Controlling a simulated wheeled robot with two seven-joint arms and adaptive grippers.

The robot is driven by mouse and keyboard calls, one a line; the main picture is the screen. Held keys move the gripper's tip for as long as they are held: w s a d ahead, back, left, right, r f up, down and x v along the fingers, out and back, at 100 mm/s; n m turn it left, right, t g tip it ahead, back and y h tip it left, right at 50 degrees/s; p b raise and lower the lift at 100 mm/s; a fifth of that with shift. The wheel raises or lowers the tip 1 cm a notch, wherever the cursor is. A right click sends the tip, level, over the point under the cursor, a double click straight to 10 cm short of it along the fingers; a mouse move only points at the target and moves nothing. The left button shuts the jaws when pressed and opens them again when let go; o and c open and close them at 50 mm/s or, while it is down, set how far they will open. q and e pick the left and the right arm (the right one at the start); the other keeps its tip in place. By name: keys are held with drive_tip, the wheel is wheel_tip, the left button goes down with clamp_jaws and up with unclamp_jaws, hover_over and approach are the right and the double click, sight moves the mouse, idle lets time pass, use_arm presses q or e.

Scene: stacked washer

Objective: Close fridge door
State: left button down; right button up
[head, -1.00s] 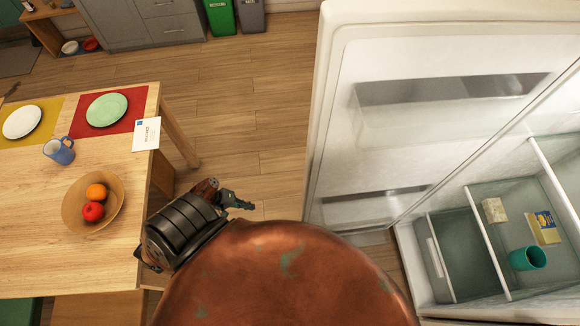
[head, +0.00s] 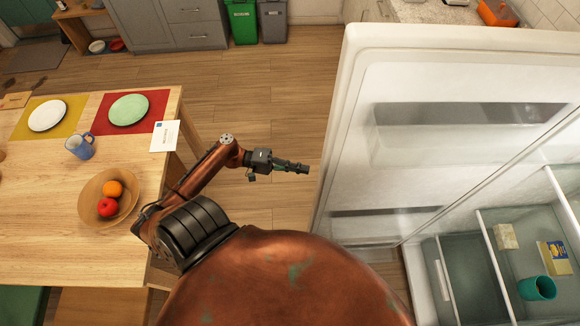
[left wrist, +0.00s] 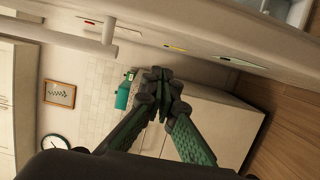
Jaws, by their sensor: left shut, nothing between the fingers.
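The white fridge door (head: 345,130) stands wide open on the right in the head view, its inner side with clear shelves facing the open fridge. The fridge interior (head: 470,265) shows at the lower right. My left gripper (head: 306,169) is shut and empty, just left of the door's free edge, with a small gap in the picture. In the left wrist view the shut fingers (left wrist: 162,75) point past a long pale panel (left wrist: 190,40) with a handle-like bar, likely the door. My right gripper is not in view.
A wooden table (head: 40,245) with plates, a blue mug (head: 80,147) and a fruit bowl (head: 90,200) stands at the left. A teal cup (head: 537,288) and boxes sit in the fridge. Bare wooden floor (head: 270,110) lies between table and door.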

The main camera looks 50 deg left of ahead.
use_arm(q)
drive_tip(key=d, duration=0.3)
drive_tip(key=s+d, duration=0.1)
drive_tip(key=d, duration=0.1)
drive_tip(key=shift+d+p, duration=0.2)
drive_tip(key=shift+p, duration=0.15)
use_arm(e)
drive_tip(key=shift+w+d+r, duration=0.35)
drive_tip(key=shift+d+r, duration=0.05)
use_arm(q)
drive_tip(key=shift+d, duration=0.1)
